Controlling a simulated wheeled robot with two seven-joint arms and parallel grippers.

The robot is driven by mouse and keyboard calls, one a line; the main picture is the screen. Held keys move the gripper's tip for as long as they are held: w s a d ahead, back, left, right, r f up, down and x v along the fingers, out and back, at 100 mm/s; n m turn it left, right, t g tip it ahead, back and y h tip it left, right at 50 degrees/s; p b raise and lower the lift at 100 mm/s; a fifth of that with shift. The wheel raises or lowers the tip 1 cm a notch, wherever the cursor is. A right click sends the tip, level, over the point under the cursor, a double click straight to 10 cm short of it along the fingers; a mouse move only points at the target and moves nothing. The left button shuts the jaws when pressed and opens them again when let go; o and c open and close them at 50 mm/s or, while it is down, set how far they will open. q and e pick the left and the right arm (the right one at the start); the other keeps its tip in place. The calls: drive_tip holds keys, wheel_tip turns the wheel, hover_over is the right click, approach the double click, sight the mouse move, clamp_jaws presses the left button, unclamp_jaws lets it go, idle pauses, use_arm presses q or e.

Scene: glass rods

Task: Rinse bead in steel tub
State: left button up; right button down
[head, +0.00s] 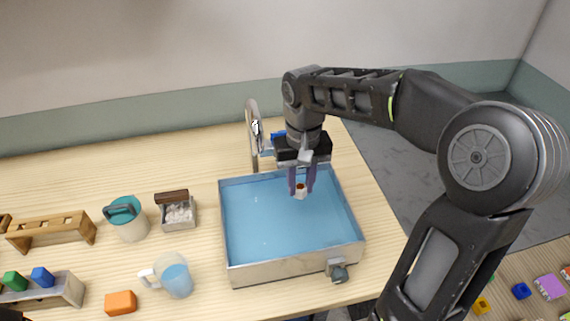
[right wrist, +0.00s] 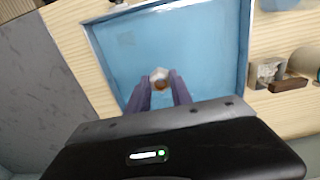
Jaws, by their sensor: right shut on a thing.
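The steel tub (head: 293,273) stands on the wooden table, and its inside is blue, as if filled with water. It also shows in the right wrist view (right wrist: 205,50). My right gripper (head: 301,186) points down over the far right part of the tub. Its purple fingers are shut on a small bead (head: 300,193), white with a brown-orange middle. The bead shows between the fingertips in the right wrist view (right wrist: 160,76). I cannot tell whether the bead touches the water.
A metal faucet (head: 253,125) stands at the tub's back edge, and a tap (head: 339,272) sits at its front right. To the left are a glass mug (head: 177,278), a small box (head: 179,214), a teal-lidded jar (head: 131,222), an orange block (head: 120,303) and wooden racks (head: 52,231).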

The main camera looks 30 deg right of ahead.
drive_tip(key=shift+s, duration=0.15)
wheel_tip(320, 180, down, 15)
drive_tip(key=b, duration=1.1)
drive_tip(key=shift+a, duration=0.15)
idle(0.4)
drive_tip(key=shift+w+a+b, duration=0.1)
drive_tip(key=shift+w+a, duration=0.2)
drive_tip(key=shift+a, duration=0.45)
drive_tip(key=shift+w+a+b, duration=0.1)
drive_tip(key=shift+w+a, duration=0.2)
drive_tip(key=shift+a, duration=0.4)
drive_tip(key=shift+w+a+b, duration=0.1)
drive_tip(key=shift+w+a, duration=0.2)
drive_tip(key=shift+a, duration=0.45)
drive_tip(key=shift+d, duration=0.15)
drive_tip(key=shift+s+d, duration=0.3)
drive_tip(key=shift+d, duration=0.45)
drive_tip(key=shift+s+d, duration=0.25)
drive_tip(key=shift+d, duration=0.45)
drive_tip(key=shift+s+d, duration=0.3)
drive_tip(key=shift+d, duration=0.45)
